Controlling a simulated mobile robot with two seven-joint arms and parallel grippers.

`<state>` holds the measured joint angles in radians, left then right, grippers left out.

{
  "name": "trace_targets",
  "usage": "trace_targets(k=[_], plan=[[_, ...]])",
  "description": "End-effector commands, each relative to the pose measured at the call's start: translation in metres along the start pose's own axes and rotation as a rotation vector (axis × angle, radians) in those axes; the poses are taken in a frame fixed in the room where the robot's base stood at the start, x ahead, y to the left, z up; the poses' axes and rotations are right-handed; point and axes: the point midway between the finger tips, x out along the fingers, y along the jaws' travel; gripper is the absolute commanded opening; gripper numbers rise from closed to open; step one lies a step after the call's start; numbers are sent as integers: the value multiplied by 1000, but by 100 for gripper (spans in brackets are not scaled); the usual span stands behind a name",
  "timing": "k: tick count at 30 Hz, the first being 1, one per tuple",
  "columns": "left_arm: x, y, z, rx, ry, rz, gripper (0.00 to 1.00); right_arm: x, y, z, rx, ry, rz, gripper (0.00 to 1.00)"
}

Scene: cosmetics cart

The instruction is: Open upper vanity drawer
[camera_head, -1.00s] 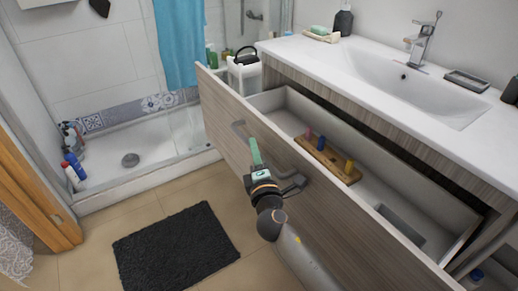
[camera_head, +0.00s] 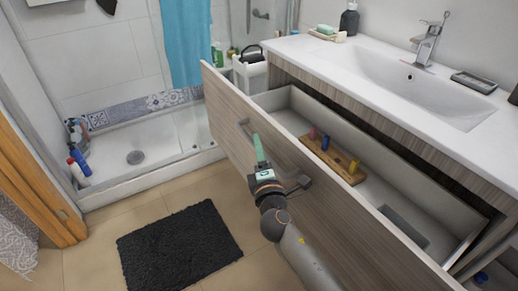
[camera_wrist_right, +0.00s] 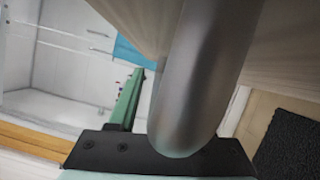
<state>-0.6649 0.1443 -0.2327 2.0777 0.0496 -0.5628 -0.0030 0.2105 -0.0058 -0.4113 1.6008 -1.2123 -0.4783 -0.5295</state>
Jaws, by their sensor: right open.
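The upper vanity drawer (camera_head: 330,209), with a wood-grain front, stands pulled well out under the white sink top; its light interior shows. Its grey bar handle (camera_head: 243,127) runs along the front and is partly hidden by my right gripper (camera_head: 259,150). My right gripper is open, with green fingers at the handle. In the right wrist view the handle (camera_wrist_right: 195,85) fills the middle, close in front of the gripper's dark base, with one green finger beside it. The other finger is hidden, and I cannot tell whether the fingers touch the handle. My left gripper is out of view.
A wooden block with coloured pegs (camera_head: 330,160) lies inside the drawer. A black mat (camera_head: 180,248) lies on the tiled floor at lower left. A shower tray (camera_head: 135,165) with bottles is at the back left. A white caddy (camera_head: 249,72) stands beyond the drawer's far end.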

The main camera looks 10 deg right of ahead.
Motion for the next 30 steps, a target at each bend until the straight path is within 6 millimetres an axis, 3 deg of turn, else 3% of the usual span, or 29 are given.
trace_targets(k=[15, 30], plan=[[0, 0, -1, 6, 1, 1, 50, -68, -1, 0, 0, 0, -1, 50], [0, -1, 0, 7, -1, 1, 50, -73, 0, 0, 0, 0, -1, 50]])
